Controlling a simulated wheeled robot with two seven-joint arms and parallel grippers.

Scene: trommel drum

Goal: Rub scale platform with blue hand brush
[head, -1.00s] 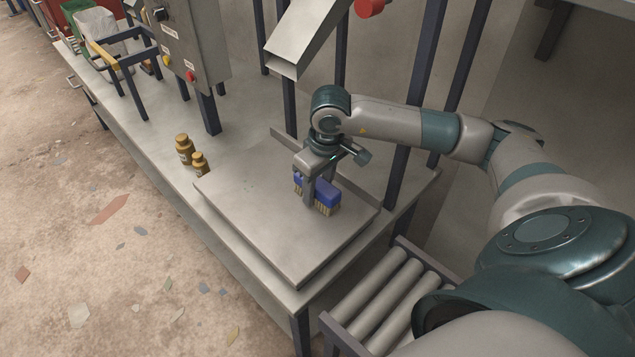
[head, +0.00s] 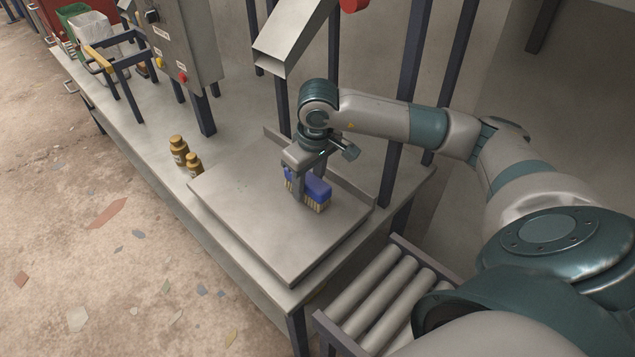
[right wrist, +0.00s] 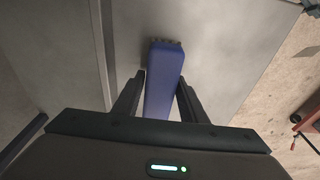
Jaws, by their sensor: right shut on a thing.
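The blue hand brush (head: 317,190) has a blue block and tan bristles. My right gripper (head: 309,190) is shut on it from above, and the bristles point down at the scale platform. In the right wrist view the blue brush (right wrist: 165,80) lies between the two fingers (right wrist: 160,90). The scale platform (head: 250,220) is a flat grey metal plate with a raised edge at its back. The brush is over its right part; the bristles appear to touch the plate. My left gripper is not in view.
Two brown weights (head: 181,152) stand left of the platform on the metal bench (head: 130,135). A control box (head: 180,40) and a sloping chute (head: 293,40) rise behind. A roller conveyor (head: 385,300) lies at the front right. Dark posts stand behind the platform.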

